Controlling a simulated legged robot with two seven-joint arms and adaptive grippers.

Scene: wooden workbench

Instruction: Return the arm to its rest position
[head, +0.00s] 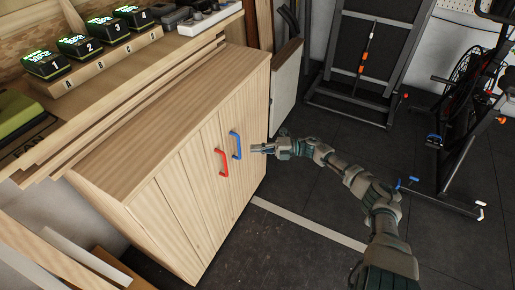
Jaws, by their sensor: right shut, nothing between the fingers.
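My right arm comes in from the bottom right and reaches left across the floor area. Its right gripper (262,149) is shut and empty, close to the front of a wooden cabinet (150,140). The fingertips point left, just right of the blue handle (236,145); I cannot tell whether they touch the cabinet. The red handle (222,163) is left of the blue one. Both cabinet doors appear closed. My left gripper is not in view.
A workbench (120,100) with numbered dark devices (77,46) on a wooden strip stands above the cabinet. An exercise bike (470,110) and a dark folded frame (375,60) stand at the back right. The dark floor (300,250) right of the cabinet is mostly clear.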

